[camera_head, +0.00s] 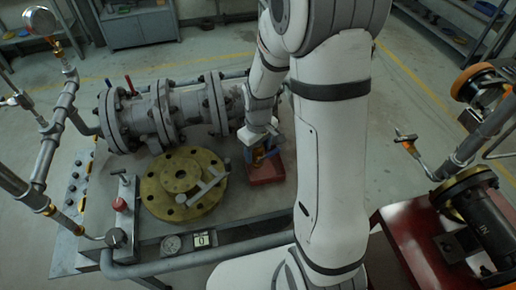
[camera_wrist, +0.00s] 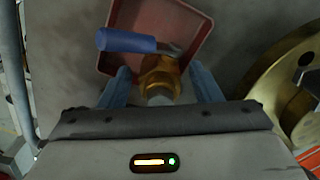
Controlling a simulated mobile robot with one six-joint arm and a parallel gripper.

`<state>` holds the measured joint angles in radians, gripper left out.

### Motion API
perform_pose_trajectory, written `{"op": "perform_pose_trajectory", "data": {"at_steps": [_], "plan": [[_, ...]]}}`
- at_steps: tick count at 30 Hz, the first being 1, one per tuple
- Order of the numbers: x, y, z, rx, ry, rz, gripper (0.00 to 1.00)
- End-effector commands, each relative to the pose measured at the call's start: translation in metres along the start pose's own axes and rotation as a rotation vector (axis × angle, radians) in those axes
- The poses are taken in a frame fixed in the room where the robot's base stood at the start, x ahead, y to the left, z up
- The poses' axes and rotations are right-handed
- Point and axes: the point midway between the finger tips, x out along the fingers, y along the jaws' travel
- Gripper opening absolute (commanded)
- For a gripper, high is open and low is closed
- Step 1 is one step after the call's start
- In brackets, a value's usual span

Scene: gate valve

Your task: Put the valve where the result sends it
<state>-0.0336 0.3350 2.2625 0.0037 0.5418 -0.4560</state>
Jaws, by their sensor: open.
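The valve (camera_wrist: 158,74) is a small brass body with a blue lever handle (camera_wrist: 127,41) pointing left in the wrist view. It is over or in a red tray (camera_wrist: 196,22); I cannot tell whether it touches the tray floor. My gripper (camera_wrist: 161,82) has its two blue fingers apart, one on each side of the brass body, with gaps visible. In the head view my gripper (camera_head: 261,155) is low at the red tray (camera_head: 267,180) on the grey bench, and it and my arm hide most of the valve.
A brass flanged fixture (camera_head: 178,185) stands left of the tray. A flanged pipe assembly (camera_head: 160,112) lies behind it. A round gauge (camera_head: 171,244) and a small display (camera_head: 201,240) sit at the bench front. A dark red bench (camera_head: 400,240) with a black cylinder (camera_head: 492,225) is at right.

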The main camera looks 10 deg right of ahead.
Motion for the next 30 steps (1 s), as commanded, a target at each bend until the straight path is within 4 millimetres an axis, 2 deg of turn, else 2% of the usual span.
{"op": "perform_pose_trajectory", "data": {"at_steps": [15, 22, 26, 30], "plan": [[-0.100, 0.000, -0.001, 0.000, 0.004, 0.002, 0.58], [-0.122, -0.001, 0.002, 0.006, 0.005, 0.003, 0.58], [-0.138, -0.006, 0.017, 0.057, 0.031, 0.015, 0.58], [-0.163, -0.020, 0.051, 0.175, 0.088, 0.037, 0.58]]}}
